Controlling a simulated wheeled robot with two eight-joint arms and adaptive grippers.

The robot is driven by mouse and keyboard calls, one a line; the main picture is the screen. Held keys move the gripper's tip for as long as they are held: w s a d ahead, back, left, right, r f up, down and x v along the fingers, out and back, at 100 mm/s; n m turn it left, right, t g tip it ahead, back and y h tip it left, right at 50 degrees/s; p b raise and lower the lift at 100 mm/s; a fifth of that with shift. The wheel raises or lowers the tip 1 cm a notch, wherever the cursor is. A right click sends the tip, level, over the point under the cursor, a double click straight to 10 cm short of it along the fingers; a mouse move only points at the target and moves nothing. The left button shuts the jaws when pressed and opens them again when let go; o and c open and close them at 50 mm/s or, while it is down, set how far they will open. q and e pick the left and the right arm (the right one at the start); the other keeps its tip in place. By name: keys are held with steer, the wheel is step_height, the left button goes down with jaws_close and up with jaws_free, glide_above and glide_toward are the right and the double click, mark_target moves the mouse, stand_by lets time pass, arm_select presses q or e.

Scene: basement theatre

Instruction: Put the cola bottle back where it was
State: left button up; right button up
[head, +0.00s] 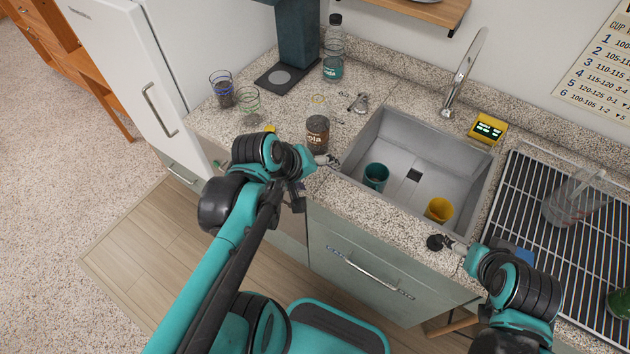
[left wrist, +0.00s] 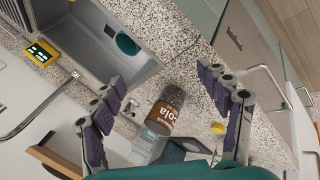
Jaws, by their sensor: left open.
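The cola bottle (head: 317,134), dark with a brown label, stands on the speckled counter just left of the sink. My left gripper (head: 327,160) is at the counter's front edge, in front of the bottle and apart from it. In the left wrist view, the cola bottle (left wrist: 163,113) shows between the two spread, purple-padded fingers of that gripper (left wrist: 160,76), with nothing held. My right gripper (head: 440,243) is over the counter's front edge below the sink; its fingers are too small to read.
A soda bottle (head: 333,68) stands at the back by a teal machine (head: 297,35). Two glasses (head: 221,90) (head: 248,100) stand at the left. The sink (head: 395,135) holds a teal cup (head: 376,177) and a yellow cup (head: 439,210). A wire rack (head: 560,245) lies at right.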

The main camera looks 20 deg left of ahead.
arm_select(q)
steer(key=s+m, duration=0.1)
steer(key=m, duration=0.2)
steer(key=s+m+y, duration=0.1)
steer(key=m, duration=0.2)
steer(key=s+d+m+t+y, duration=0.1)
steer(key=m, duration=0.2)
steer(key=shift+r, duration=0.4)
